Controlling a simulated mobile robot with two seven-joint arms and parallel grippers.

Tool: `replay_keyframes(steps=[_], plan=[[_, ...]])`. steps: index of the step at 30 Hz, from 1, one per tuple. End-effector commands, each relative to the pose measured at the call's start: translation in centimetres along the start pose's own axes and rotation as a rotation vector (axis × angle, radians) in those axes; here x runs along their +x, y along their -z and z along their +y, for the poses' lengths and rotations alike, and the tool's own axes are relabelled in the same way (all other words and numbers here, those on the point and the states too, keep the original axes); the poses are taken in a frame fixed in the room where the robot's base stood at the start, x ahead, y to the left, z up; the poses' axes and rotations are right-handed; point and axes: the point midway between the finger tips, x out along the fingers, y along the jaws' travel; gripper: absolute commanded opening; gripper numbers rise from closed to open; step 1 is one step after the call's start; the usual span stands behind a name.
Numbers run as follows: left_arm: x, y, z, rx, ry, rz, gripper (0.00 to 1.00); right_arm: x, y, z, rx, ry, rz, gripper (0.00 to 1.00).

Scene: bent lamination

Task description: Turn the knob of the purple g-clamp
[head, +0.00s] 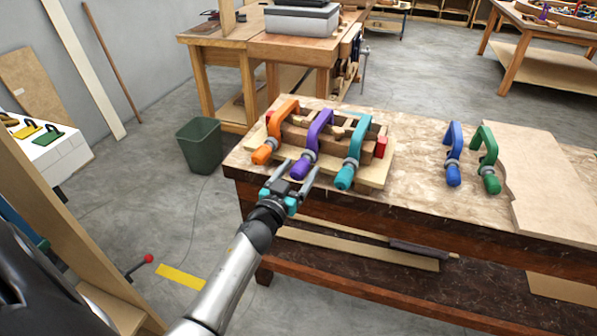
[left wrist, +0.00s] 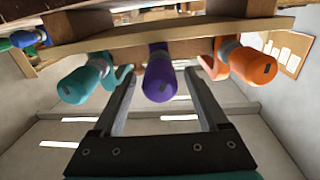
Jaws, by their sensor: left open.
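The purple g-clamp (head: 318,128) sits between an orange g-clamp (head: 285,113) and a teal g-clamp (head: 356,145) on a wooden lamination form. Its purple knob (head: 299,171) points toward the near edge of the table. My left gripper (head: 298,166) is open at the knob, one finger to each side of it. In the left wrist view the purple knob (left wrist: 159,82) shows end-on between the two open fingers, with a gap on both sides. I cannot tell how deep it lies between them. My right gripper is not in view.
The orange knob (left wrist: 249,66) and teal knob (left wrist: 82,85) flank the fingers closely. Blue (head: 453,155) and green (head: 487,160) clamps lie to the right on the table (head: 420,200), by a wooden board (head: 555,190). A green bin (head: 199,145) stands at left on the floor.

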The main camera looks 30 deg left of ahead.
Motion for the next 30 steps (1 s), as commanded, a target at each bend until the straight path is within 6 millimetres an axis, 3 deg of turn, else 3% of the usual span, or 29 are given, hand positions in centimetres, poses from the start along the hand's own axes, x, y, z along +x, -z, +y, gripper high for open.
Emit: replay_keyframes(steps=[8,27,30], plan=[[0.09,0.01,0.0,0.001,0.0,0.0,0.77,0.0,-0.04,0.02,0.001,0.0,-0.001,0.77],[0.06,-0.01,0.01,0.001,0.0,0.0,0.04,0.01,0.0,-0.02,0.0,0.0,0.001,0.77],[0.06,-0.02,0.01,0.001,0.0,0.0,0.0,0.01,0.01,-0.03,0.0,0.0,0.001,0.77]])
